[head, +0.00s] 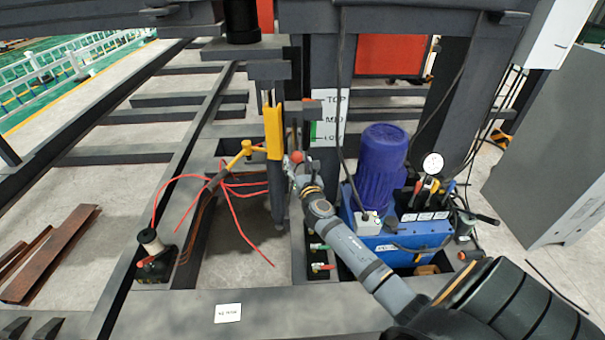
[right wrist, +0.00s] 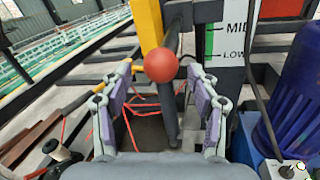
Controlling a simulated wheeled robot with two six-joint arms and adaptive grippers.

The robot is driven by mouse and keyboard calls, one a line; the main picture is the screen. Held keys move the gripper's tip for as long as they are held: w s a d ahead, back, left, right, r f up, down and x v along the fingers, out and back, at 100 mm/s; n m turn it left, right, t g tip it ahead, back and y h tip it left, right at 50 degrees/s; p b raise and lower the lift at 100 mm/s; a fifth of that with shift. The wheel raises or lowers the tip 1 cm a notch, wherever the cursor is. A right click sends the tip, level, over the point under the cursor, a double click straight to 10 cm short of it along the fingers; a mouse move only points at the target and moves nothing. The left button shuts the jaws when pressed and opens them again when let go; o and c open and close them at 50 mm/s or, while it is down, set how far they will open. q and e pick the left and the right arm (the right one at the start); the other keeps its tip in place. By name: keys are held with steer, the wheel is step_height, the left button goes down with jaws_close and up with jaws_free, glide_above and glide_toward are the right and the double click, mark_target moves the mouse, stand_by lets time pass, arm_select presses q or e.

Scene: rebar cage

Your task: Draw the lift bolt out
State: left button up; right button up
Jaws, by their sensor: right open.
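The lift bolt shows as a red ball knob (head: 297,157) at the yellow-and-dark upright; its shaft is hard to make out. In the right wrist view the red knob (right wrist: 161,66) lies between the fingertips or just beyond them, with a visible gap on each side. My right gripper (head: 294,164) is at the knob, and its fingers (right wrist: 161,80) are spread and hold nothing. A yellow sleeve (head: 273,132) stands just left of the knob. My left gripper is in neither view.
A white TOP/MID/LOW scale plate (head: 327,118) is right of the knob. A blue pump unit (head: 380,165) with a gauge stands close on the right. A yellow T-shaped piece (head: 246,148) and red cords (head: 232,208) are on the left. Dark frame beams surround the spot.

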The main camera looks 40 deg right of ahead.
steer(key=v, duration=0.9)
steer(key=shift+s, duration=0.15)
steer(key=s+f+m+g+y, duration=0.1)
steer(key=s+f+m+g, duration=0.3)
steer(key=f, duration=0.8)
steer(key=s+f+m+g+y, duration=0.15)
steer(key=s+f+m, duration=0.35)
steer(key=f, duration=0.7)
steer(key=s+f+m+g, duration=0.4)
steer(key=s+f+m, duration=0.1)
steer(key=f, duration=0.7)
steer(key=s+a+f+m+g+y, duration=0.1)
steer(key=s+f+m, duration=0.4)
steer(key=s, duration=0.5)
steer(key=s+a+f+m+g+y, duration=0.1)
steer(key=s+a+f+m+g, duration=0.2)
steer(key=s+f, duration=0.4)
steer(key=s+a+f+m+g+y, duration=0.1)
steer(key=s+a+f+m, duration=0.3)
steer(key=s, duration=0.9)
step_height(320, 180, down, 2)
steer(key=m+g, duration=0.1)
steer(key=m, duration=0.2)
steer(key=shift+s+a+m, duration=0.2)
steer(key=shift+a+m, duration=0.1)
steer(key=shift+a, duration=0.05)
steer(key=shift+f, duration=0.1)
